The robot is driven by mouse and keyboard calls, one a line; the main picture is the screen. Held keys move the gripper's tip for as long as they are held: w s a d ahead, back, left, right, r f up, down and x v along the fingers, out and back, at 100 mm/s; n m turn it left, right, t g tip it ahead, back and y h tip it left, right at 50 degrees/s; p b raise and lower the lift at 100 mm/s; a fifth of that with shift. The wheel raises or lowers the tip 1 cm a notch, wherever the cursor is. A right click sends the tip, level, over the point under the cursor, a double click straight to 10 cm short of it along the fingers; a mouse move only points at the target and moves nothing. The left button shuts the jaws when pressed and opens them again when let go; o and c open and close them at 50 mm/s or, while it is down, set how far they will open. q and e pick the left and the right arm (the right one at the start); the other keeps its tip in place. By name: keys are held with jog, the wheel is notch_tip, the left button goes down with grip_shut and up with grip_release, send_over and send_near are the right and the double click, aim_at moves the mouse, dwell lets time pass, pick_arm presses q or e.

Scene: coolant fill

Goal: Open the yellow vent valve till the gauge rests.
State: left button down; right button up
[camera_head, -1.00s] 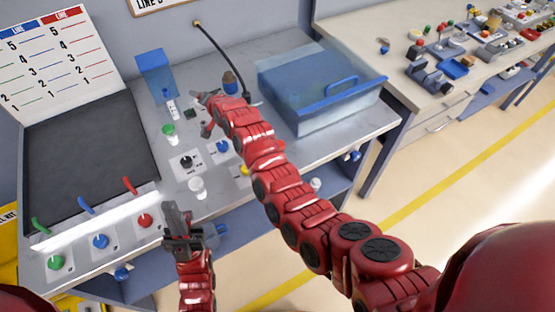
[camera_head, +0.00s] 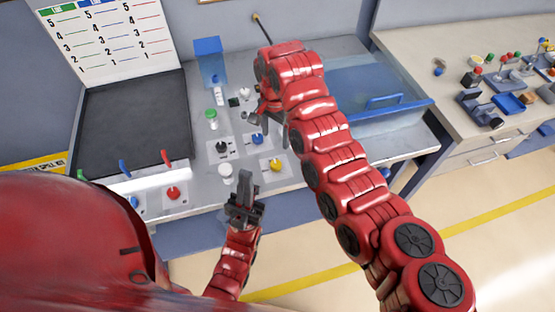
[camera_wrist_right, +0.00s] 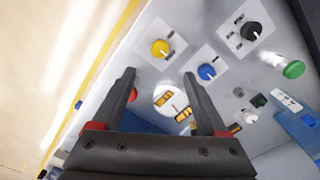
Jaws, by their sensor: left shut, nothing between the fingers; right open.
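The yellow vent valve (camera_head: 275,165) is a round knob on a pale plate near the panel's front edge. It also shows in the right wrist view (camera_wrist_right: 159,47), beyond my fingertips. My right gripper (camera_head: 262,115) is open and empty, above the panel behind the blue knob (camera_head: 257,138); its fingers (camera_wrist_right: 159,76) show apart in the wrist view. The gauge (camera_wrist_right: 172,100) appears to be the round white dial between those fingers; its reading is too small to tell. My left gripper (camera_head: 245,185) is shut and empty, in front of the panel, left of and nearer than the yellow valve.
A black knob (camera_head: 221,147), a white cup-like part (camera_head: 226,172) and a green-topped part (camera_head: 211,115) stand left of the valve. A clear blue bin (camera_head: 375,95) is at the right. Red (camera_head: 173,193) and blue knobs sit at the left front.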

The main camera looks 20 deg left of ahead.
aim_at(276, 164)
notch_tip(276, 164, down, 11)
jog(key=shift+f+p, duration=0.2)
jog(key=shift+p, duration=1.05)
jog(key=shift+f, duration=0.9)
grip_shut()
